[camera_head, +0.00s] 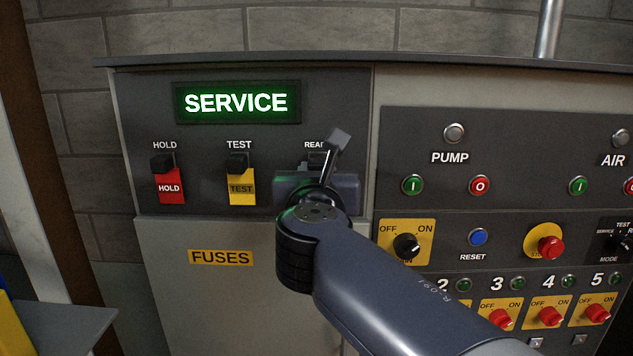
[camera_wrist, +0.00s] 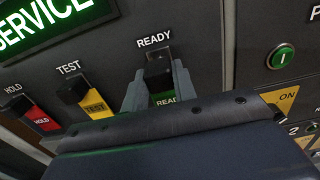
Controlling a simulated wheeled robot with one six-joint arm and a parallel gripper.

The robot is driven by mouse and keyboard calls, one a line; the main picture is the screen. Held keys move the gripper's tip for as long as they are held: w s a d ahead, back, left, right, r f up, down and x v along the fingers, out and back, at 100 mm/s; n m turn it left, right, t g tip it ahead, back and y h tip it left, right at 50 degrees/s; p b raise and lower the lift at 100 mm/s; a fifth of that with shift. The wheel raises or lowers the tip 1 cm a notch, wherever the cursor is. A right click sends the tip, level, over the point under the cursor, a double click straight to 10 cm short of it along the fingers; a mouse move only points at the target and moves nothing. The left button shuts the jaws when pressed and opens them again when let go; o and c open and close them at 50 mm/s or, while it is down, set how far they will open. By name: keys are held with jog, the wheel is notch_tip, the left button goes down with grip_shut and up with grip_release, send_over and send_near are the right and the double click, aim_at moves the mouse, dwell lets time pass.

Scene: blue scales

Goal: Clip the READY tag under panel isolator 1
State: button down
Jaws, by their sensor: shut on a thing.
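The READY tag shows in the wrist view as a black clip (camera_wrist: 159,69) with a green plate (camera_wrist: 164,98) below it, partly cut off by my gripper body. It is at the READY place on the left panel, under the READY label. My gripper (camera_wrist: 158,82) is shut on the tag, one finger on each side. In the head view my gripper (camera_head: 318,168) is at the panel, and the wrist hides most of the tag. Isolators 2 to 5 have red knobs on yellow plates, such as isolator 4 (camera_head: 549,315). My arm covers the area left of number 2, where isolator 1 cannot be made out.
The red HOLD tag (camera_head: 170,187) and yellow TEST tag (camera_head: 241,187) hang to the left. A lit SERVICE sign (camera_head: 237,102) is above. A black OFF/ON knob (camera_head: 407,246), a blue RESET button (camera_head: 478,237) and a red stop button (camera_head: 550,247) stick out at right.

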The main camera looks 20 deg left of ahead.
jog(key=shift+v, duration=1.85)
